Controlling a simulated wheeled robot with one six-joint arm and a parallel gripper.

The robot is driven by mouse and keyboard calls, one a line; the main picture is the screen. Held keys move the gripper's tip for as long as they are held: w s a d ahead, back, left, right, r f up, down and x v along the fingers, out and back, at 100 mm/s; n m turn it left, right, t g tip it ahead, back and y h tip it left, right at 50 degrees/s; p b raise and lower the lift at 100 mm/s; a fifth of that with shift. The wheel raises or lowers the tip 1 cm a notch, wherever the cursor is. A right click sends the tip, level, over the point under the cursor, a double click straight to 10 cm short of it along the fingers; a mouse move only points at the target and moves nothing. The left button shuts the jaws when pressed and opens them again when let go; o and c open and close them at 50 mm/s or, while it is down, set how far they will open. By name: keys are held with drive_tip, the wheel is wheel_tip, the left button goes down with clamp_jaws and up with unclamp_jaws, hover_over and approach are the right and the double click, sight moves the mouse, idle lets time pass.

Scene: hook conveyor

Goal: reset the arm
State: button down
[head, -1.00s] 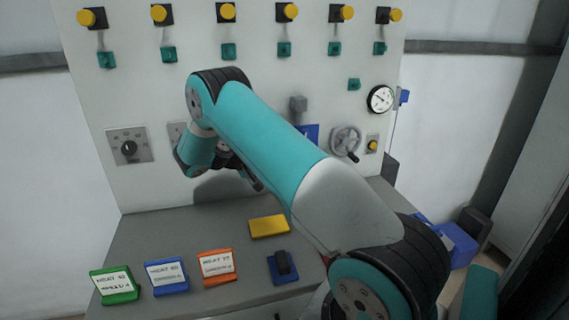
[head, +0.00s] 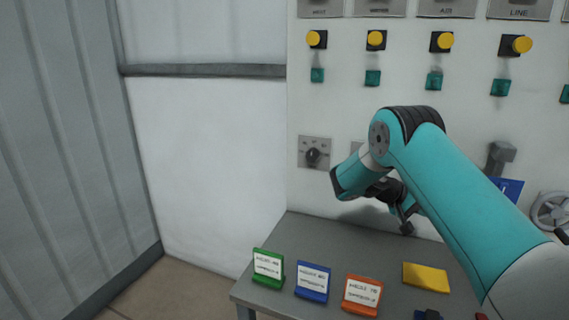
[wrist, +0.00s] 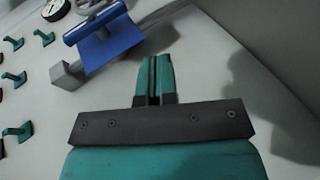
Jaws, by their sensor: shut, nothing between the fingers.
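My gripper (wrist: 154,80) shows in the wrist view with its two teal fingers together and nothing between them. In the head view my teal and grey arm reaches in front of the panel, and the gripper end (head: 405,222) points down and right over the grey bench (head: 340,237), clear of the cards. The fingertips are too small there to make out. In the wrist view the fingers stand in front of the pale panel, with a blue plate (wrist: 110,45) and a grey block (wrist: 67,75) up and to the left.
Green (head: 268,268), blue (head: 313,281) and orange (head: 362,295) label cards stand on the bench. The panel carries yellow buttons (head: 376,39), a rotary knob (head: 313,154) and a handwheel (head: 552,210). Left of the panel is open floor (head: 180,285).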

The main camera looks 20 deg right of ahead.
drive_tip(key=s+a+r+n+t+y, duration=0.25)
drive_tip(key=a+r+y, duration=0.2)
drive_tip(key=a, duration=0.65)
drive_tip(key=s+a+r+n+t+y, duration=0.2)
drive_tip(key=a+r+n+t+y, duration=0.25)
drive_tip(key=a, duration=0.65)
drive_tip(key=s+a+r+n+g+y, duration=0.1)
drive_tip(key=s+a+r+n+y, duration=0.1)
drive_tip(key=s+a, duration=0.6)
drive_tip(key=s+a+r+n+g+y, duration=0.1)
drive_tip(key=s+a+r+n+y, duration=0.2)
drive_tip(key=s+a, duration=0.6)
drive_tip(key=s+y, duration=0.2)
drive_tip(key=s, duration=0.4)
drive_tip(key=shift+s+g, duration=0.35)
drive_tip(key=shift+g, duration=0.05)
drive_tip(key=shift+d+r, duration=0.1)
